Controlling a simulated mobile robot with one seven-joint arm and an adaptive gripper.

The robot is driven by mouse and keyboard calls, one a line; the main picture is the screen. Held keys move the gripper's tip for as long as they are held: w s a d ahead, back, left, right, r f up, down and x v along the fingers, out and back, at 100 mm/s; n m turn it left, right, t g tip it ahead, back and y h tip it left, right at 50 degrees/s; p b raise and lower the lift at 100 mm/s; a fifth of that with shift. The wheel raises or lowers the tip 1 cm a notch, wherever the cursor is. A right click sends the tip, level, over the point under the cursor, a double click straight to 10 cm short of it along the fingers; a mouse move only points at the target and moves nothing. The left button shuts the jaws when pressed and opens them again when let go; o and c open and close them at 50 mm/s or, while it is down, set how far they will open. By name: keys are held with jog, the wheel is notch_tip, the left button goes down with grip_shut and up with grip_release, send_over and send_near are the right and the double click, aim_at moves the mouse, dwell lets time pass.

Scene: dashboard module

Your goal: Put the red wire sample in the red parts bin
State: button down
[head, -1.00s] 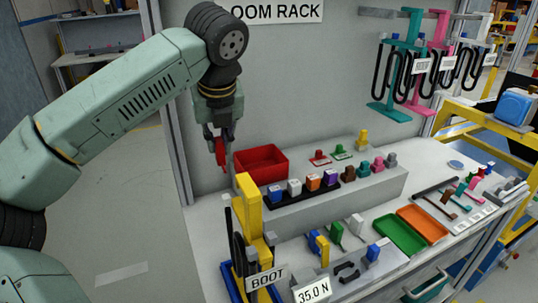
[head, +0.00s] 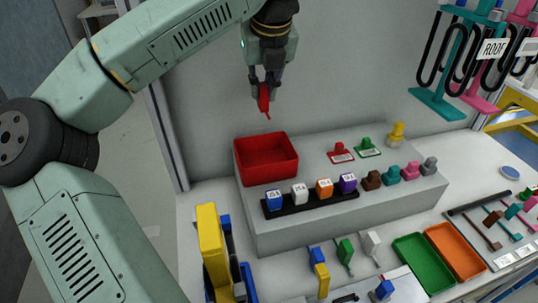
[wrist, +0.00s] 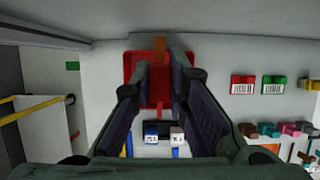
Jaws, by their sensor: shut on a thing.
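My gripper (head: 265,92) is shut on the red wire sample (head: 264,100), which hangs down between the fingers. The red parts bin (head: 251,178) is an open tray at the left end of the raised grey shelf. In the head view the gripper and sample are in the air above the bin, clear of its rim. In the wrist view the bin (wrist: 132,68) lies beyond the fingertips (wrist: 158,78), partly hidden by them. The bin's visible floor is bare.
A black strip with blue, white, orange and purple blocks (head: 311,195) stands right in front of the bin. Red and green tags (head: 368,149) sit to its right. A tall yellow block (head: 212,245) stands at the front left. Green (head: 407,250) and orange (head: 462,255) trays lie lower right.

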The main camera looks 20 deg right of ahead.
aim_at(264, 106)
jog(key=shift+f+b, duration=1.7)
jog(key=shift+f, duration=1.3)
jog(key=c, duration=1.5)
grip_release()
jog(key=shift+s+r, duration=0.1)
jog(key=shift+r, duration=0.05)
jog(key=v, duration=1.1)
jog(key=shift+s+r, duration=0.2)
jog(key=shift+r, duration=0.15)
